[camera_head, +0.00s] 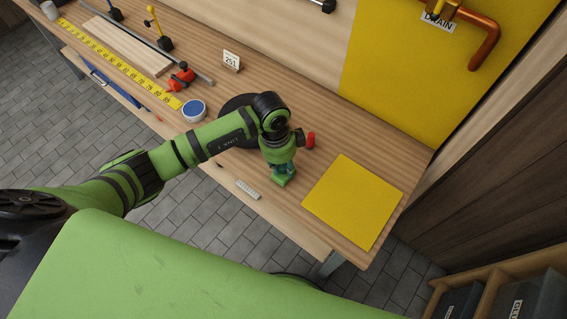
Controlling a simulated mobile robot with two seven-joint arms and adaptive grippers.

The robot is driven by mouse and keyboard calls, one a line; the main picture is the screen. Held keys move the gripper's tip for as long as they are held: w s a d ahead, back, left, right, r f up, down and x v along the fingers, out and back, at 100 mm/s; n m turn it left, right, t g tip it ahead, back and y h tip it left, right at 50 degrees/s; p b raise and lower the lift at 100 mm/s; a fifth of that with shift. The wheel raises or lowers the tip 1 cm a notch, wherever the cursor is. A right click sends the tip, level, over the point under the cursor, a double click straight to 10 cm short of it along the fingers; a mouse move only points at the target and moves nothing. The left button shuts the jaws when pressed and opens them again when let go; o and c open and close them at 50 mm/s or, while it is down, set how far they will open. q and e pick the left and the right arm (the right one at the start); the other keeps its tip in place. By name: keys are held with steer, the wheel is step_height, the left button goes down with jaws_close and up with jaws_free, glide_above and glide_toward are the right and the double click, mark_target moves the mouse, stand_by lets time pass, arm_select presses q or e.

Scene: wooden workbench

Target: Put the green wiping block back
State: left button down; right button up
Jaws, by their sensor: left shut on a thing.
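The green wiping block (282,181) is at the tip of my left gripper (284,169), near the front edge of the wooden workbench. My left gripper points down and is shut on the block. I cannot tell whether the block touches the bench top. A black round thing (232,107) lies behind my left arm, partly hidden by it. My right gripper is not in view.
A yellow square sheet (353,201) lies right of the block. A red thing (310,140) stands just behind the gripper.

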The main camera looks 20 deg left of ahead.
arm_select(q)
steer(key=shift+f, duration=0.2)
steer(key=c, duration=1)
jaws_free()
steer(key=shift+r, duration=0.15)
steer(key=shift+r, duration=0.2)
steer(key=r+b, duration=0.1)
steer(key=r, duration=0.2)
steer(key=a+r, duration=0.1)
steer(key=r, duration=0.3)
steer(key=r+b, duration=0.1)
steer(key=r, duration=0.2)
steer(key=shift+a+r+b, duration=0.15)
steer(key=shift+r+b, duration=0.05)
steer(key=shift+b, duration=0.1)
steer(key=shift+a+r, duration=0.1)
steer(key=shift+r, duration=0.55)
